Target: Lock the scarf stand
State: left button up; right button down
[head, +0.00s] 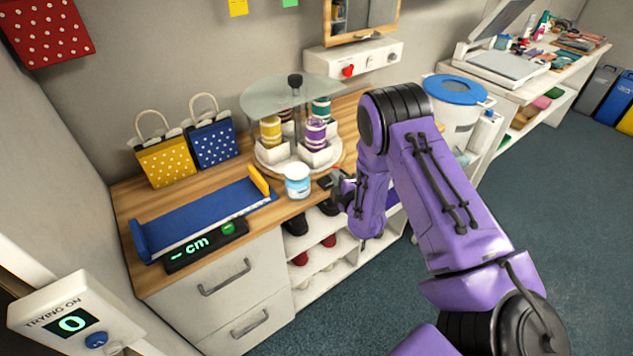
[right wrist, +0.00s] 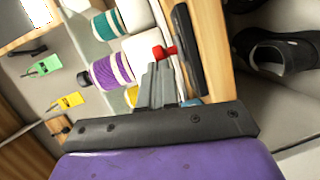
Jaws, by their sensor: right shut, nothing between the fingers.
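The scarf stand (head: 268,163) is a round white carousel on the wooden counter, with a glass top, a black knob and rolled scarves in white holders. In the right wrist view, a purple scarf roll (right wrist: 112,70) and a teal one (right wrist: 108,24) show close up. A small red piece (right wrist: 164,51) beside a black bar (right wrist: 188,50) sits at the counter's edge by the stand. My right gripper (head: 340,184) is at the stand's front right. Its fingers (right wrist: 158,72) are shut and empty, close to the red piece; I cannot tell if they touch. My left gripper is out of view.
A white-and-blue jar (head: 297,182) stands just left of the right gripper. A blue measuring tray (head: 205,215) and a black cm display (head: 205,246) lie further left. Shoes (head: 295,225) fill shelves below. Yellow (head: 167,163) and blue (head: 212,144) dotted bags stand behind.

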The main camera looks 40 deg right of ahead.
jog(key=shift+d+r, duration=0.1)
jog(key=shift+d, duration=0.25)
jog(key=a+b+v, duration=0.2)
jog(key=v, duration=1.1)
jog(key=shift+w+a+b, duration=0.3)
jog(key=shift+w+b, duration=0.05)
jog(key=shift+w, duration=0.1)
